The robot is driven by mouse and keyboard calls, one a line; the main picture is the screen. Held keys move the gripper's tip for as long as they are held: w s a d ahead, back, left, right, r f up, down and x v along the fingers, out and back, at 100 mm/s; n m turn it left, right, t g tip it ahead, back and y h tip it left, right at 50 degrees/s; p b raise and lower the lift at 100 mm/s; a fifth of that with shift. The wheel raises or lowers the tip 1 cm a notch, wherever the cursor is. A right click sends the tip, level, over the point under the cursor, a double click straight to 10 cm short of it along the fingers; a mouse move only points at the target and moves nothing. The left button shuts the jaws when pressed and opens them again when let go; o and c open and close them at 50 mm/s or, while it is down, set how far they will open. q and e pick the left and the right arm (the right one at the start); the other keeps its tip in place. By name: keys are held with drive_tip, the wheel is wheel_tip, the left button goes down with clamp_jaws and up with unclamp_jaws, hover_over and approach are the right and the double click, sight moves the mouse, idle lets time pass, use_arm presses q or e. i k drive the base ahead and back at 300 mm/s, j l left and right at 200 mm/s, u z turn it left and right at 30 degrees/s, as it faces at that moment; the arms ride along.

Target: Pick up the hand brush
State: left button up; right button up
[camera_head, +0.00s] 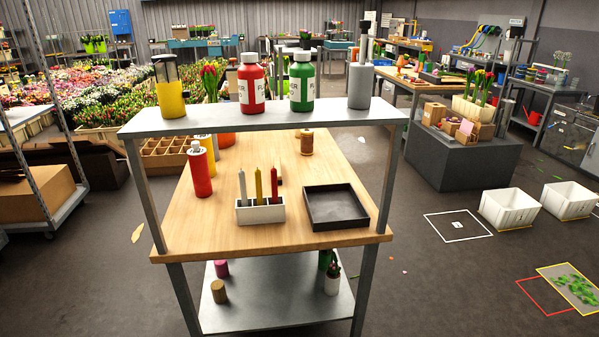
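I cannot clearly make out a hand brush in the head view. A small dark object (278,180) on the wooden bench top, partly hidden behind a white holder (260,211), is too small to identify. The holder has grey, yellow and red upright pieces in it. Neither of my grippers is in view.
The wooden bench (312,237) carries a black tray (336,207), a red bottle (200,170) and a brown spool (306,142). Its raised grey shelf (330,114) holds several bottles. White crates (509,208) stand on the floor at right. Open floor lies between bench and crates.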

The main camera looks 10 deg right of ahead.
sight(277, 159)
drive_tip(key=l+z, duration=0.1)
drive_tip(key=z, duration=1.35)
drive_tip(key=i+z, duration=0.3)
drive_tip(key=i, duration=0.7)
drive_tip(key=i+j+z, duration=0.1)
drive_tip(key=i+z, duration=0.25)
drive_tip(key=i, duration=0.65)
drive_tip(key=i+u, duration=0.3)
drive_tip(key=i, duration=0.35)
drive_tip(key=i+u, duration=0.35)
drive_tip(key=i, duration=0.25)
drive_tip(key=i+l+u, duration=0.3)
drive_tip(key=i, duration=0.3)
drive_tip(key=i+u, duration=0.45)
drive_tip(key=i+l+u, duration=0.15)
drive_tip(key=i+u, duration=0.3)
drive_tip(key=i+l+u, duration=0.3)
drive_tip(key=i+u, duration=0.15)
